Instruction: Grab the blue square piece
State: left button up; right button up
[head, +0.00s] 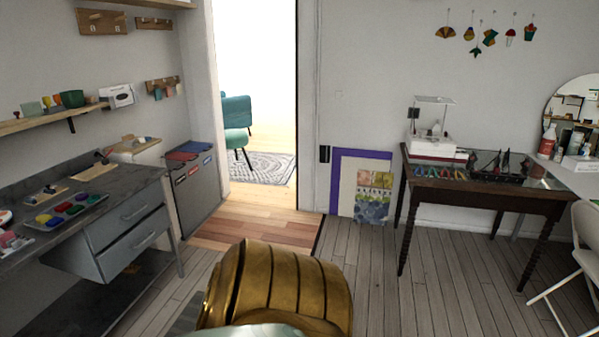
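No blue square piece can be made out with certainty. A small blue patch (75,210) shows among red, yellow and green ones in a pale tray on the grey workbench (120,183) at the left; its shape is too small to tell. Flat red and dark blue items (190,150) lie on top of the grey cabinet beside the doorway. Neither of my grippers is in view. A gold rounded part, which seems to be one of my arm links, fills the bottom middle and hides the floor behind it.
A dark glass-topped table (480,187) with tools stands at the right, a white folding chair (570,262) before it. Framed pictures (360,187) lean on the back wall. A grey cabinet (195,195) stands left of the open doorway. The wooden floor (430,280) between is clear.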

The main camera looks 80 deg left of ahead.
aim_at(51, 223)
jog(key=u, duration=4.15)
